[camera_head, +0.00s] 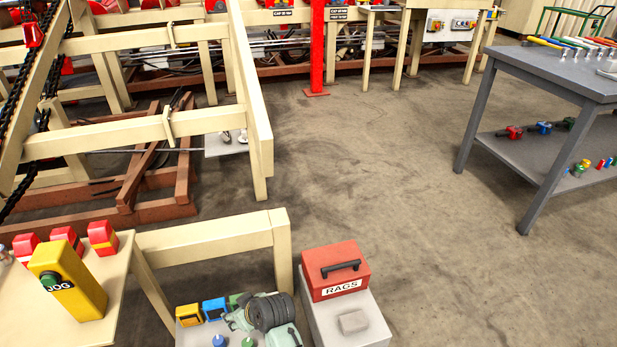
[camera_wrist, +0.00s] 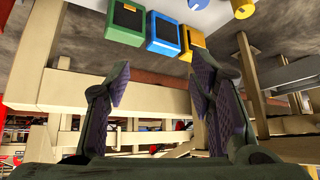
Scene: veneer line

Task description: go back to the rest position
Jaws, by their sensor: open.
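My gripper (camera_wrist: 160,82) shows in the wrist view with its two dark padded fingers wide apart. Nothing is between them. In the head view, part of my pale green and dark grey arm end shows at the bottom centre, beside a row of small blocks; the fingertips are hard to make out there. The blocks are yellow (camera_head: 189,315), blue (camera_head: 214,309) and green (camera_head: 236,299). In the wrist view, the green block (camera_wrist: 124,22), blue block (camera_wrist: 163,33) and yellow block (camera_wrist: 192,40) appear beyond the fingertips, apart from them.
A red RAGS box (camera_head: 335,270) stands on a grey stand (camera_head: 330,315) right of my arm end. A yellow JOG box (camera_head: 66,281) and red buttons stand at left. Cream machine framing (camera_head: 205,240) is close behind. A grey tool table (camera_head: 560,72) is at right. The middle floor is clear.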

